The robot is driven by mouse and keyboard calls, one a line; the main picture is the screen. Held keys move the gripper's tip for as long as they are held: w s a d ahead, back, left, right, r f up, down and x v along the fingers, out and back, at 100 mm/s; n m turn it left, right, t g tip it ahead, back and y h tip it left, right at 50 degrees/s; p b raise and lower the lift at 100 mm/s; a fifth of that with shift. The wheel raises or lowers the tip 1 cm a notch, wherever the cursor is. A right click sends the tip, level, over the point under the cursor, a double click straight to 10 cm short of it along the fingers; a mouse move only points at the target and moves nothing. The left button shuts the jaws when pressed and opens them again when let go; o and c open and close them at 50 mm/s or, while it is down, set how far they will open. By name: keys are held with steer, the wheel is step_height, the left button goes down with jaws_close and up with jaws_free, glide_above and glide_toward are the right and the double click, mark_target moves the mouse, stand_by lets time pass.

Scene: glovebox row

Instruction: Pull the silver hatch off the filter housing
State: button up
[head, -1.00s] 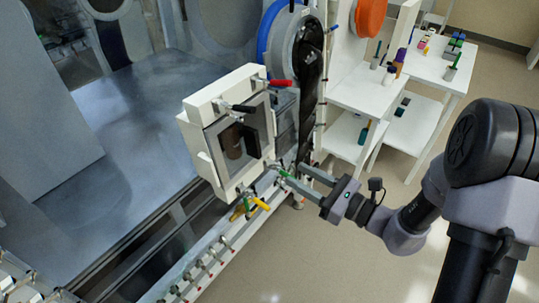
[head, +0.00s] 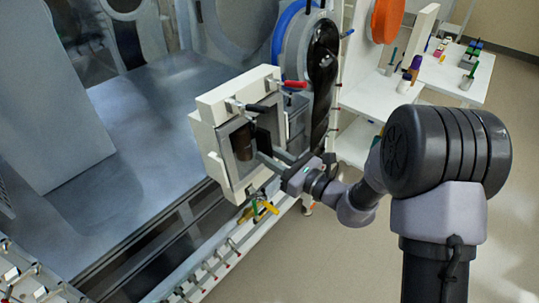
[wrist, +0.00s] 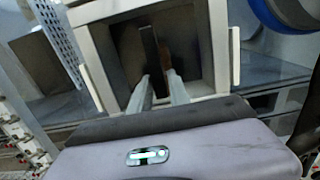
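The filter housing (head: 205,140) is a white box on the front of the bench. Its silver-grey hatch frame (head: 228,178) is on the near face, around a dark middle where a brown cylinder (head: 243,143) shows. In the wrist view the grey frame (wrist: 101,68) surrounds a dark vertical bar (wrist: 148,48), which looks like a handle. My gripper (wrist: 157,76) points at this face, its two fingers apart with the lower end of the bar seemingly between them. Contact cannot be made out. In the head view my gripper (head: 268,157) is at the face's right side.
Clamps with red (head: 294,84), black (head: 257,107) and yellow (head: 269,207) handles sit around the housing. A round port with a blue ring (head: 283,35) is just behind it. White shelves (head: 375,95) with bottles stand to the right. The floor (head: 330,260) in front is clear.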

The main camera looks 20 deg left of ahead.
jaws_close()
stand_by(1.0)
stand_by(0.4)
stand_by(3.0)
